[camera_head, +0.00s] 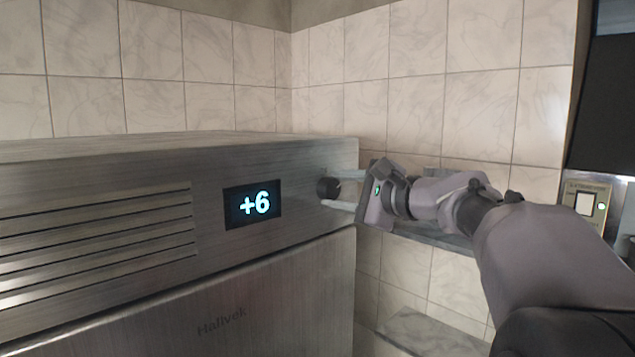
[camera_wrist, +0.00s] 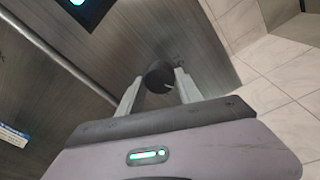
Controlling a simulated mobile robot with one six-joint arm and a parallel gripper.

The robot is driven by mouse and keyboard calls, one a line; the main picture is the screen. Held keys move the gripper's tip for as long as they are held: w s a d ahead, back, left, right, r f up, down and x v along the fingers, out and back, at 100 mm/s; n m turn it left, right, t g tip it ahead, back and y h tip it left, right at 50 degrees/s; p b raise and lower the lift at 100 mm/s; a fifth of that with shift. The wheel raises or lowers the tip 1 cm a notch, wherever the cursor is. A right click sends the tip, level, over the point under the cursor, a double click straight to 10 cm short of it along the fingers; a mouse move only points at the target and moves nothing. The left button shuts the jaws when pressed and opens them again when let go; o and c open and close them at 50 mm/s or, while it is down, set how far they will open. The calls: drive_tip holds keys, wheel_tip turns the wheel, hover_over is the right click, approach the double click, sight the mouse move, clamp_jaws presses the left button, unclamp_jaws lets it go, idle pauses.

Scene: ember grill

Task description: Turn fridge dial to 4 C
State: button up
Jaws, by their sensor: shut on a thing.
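The fridge (camera_head: 150,290) is brushed steel, with its control panel across the top front. Its display (camera_head: 253,205) reads +6. The dark round dial (camera_head: 327,188) sits at the right end of the panel. The scale marks around the dial are too small to read.
Vent slots (camera_head: 95,240) run along the left of the panel. A tiled wall (camera_head: 420,60) stands close behind and to the right of the fridge. A panel with a white switch (camera_head: 586,204) and a green light is at the far right.

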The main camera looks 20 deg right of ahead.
drive_tip(key=m+p, duration=0.4)
drive_tip(key=m, duration=0.1)
drive_tip(key=shift+d+r+m+y, duration=0.1)
drive_tip(key=shift+m+y, duration=0.2)
drive_tip(key=shift+m, duration=0.1)
drive_tip(key=shift+m+g+y+p, duration=0.3)
drive_tip(key=shift+m+y+p, duration=0.2)
drive_tip(key=shift+m+p, duration=1.75)
drive_tip(key=shift+f, duration=0.2)
drive_tip(key=o, duration=1.4)
drive_tip(key=b+v, duration=0.3)
drive_tip(key=v, duration=1.4)
drive_tip(key=shift+s+d, duration=0.1)
drive_tip(key=shift+s, duration=0.1)
